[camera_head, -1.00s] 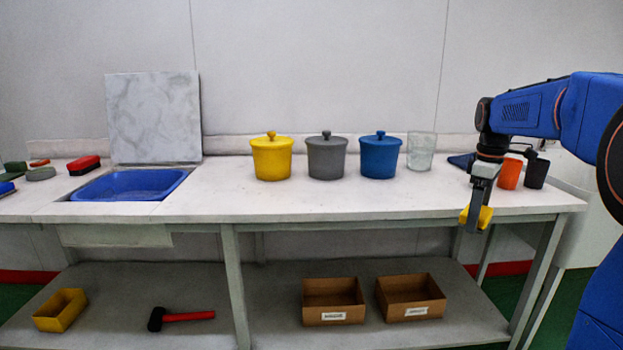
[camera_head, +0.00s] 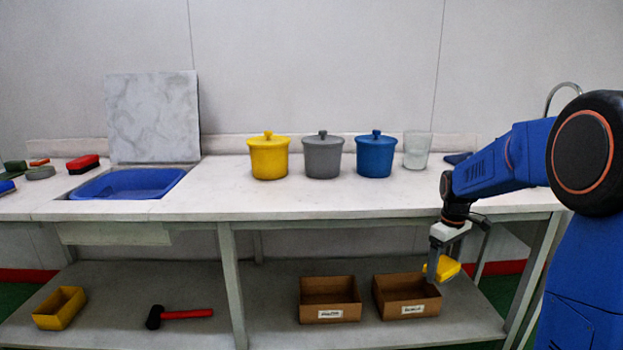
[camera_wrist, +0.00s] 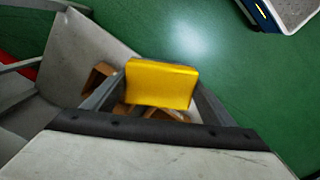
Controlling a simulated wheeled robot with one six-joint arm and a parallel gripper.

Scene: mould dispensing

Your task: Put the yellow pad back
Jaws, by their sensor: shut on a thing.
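The yellow pad (camera_head: 447,269) is a small block held in my gripper (camera_head: 434,272), which is shut on it. In the wrist view the yellow pad (camera_wrist: 161,84) sits between the two fingers. In the head view it is below the table top's front edge, by the right cardboard box (camera_head: 405,296) on the lower shelf. A second cardboard box (camera_head: 329,299) stands to its left. Both carry white labels too small to read. The gripper overlaps the right box's right side in the head view; I cannot tell whether they touch.
The table top (camera_head: 310,203) bears yellow (camera_head: 269,157), grey (camera_head: 323,156) and blue (camera_head: 375,156) lidded pots and a clear glass (camera_head: 416,150). The lower shelf (camera_head: 265,290) also holds a yellow bin (camera_head: 60,308) and a mallet (camera_head: 180,315). A table leg stands behind the gripper.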

